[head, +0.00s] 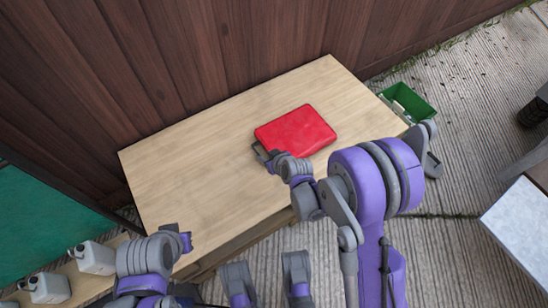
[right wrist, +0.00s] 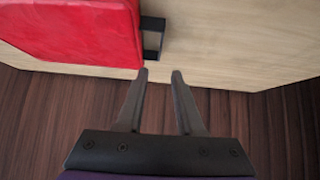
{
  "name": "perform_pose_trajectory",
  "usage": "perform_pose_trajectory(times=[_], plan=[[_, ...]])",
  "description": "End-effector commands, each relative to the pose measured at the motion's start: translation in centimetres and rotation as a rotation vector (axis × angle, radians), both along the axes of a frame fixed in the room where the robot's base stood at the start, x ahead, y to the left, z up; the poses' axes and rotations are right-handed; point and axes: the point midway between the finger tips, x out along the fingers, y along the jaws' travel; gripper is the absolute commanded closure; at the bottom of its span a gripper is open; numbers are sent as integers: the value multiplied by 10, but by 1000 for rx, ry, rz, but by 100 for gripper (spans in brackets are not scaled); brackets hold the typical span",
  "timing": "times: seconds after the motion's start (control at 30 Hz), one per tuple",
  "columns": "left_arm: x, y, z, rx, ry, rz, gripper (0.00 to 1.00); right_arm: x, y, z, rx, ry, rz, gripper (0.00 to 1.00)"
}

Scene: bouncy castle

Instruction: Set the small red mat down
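The small red mat (head: 297,130) lies flat on the wooden table (head: 190,165), near the middle. A dark handle (right wrist: 153,38) sticks out from one side of the mat. My right gripper (right wrist: 161,73) is at that handle end. In the right wrist view its two fingers are open, with nothing between them. The fingertips point at the handle and show just short of it, with the red mat (right wrist: 70,28) to their left. In the head view my right gripper (head: 264,155) is partly hidden by its wrist. My left arm is at lower left, but its fingers do not show.
A dark wooden fence (head: 190,50) stands behind the table. A green bin (head: 408,104) is past the table's right end. White jugs (head: 95,258) stand at lower left. A pale block (head: 520,230) is at right. Most of the tabletop left of the mat is clear.

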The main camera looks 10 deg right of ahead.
Motion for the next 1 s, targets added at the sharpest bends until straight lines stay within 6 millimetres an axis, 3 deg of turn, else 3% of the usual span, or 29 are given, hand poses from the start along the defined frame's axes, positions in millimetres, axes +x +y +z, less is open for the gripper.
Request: perform_pose_trajectory(times=[0.27,0.47,0.7,1.0], plan=[[0,0,0,0,0,0,100,-5,-4,10,-1,11,-8,64],[0,0,0,0,0,0,100,-36,-25,59,-5,84,-60,64],[0,0,0,0,0,0,100,-108,-59,118,-20,206,-165,64],[0,0,0,0,0,0,100,-215,-95,152,-46,340,-316,64]])
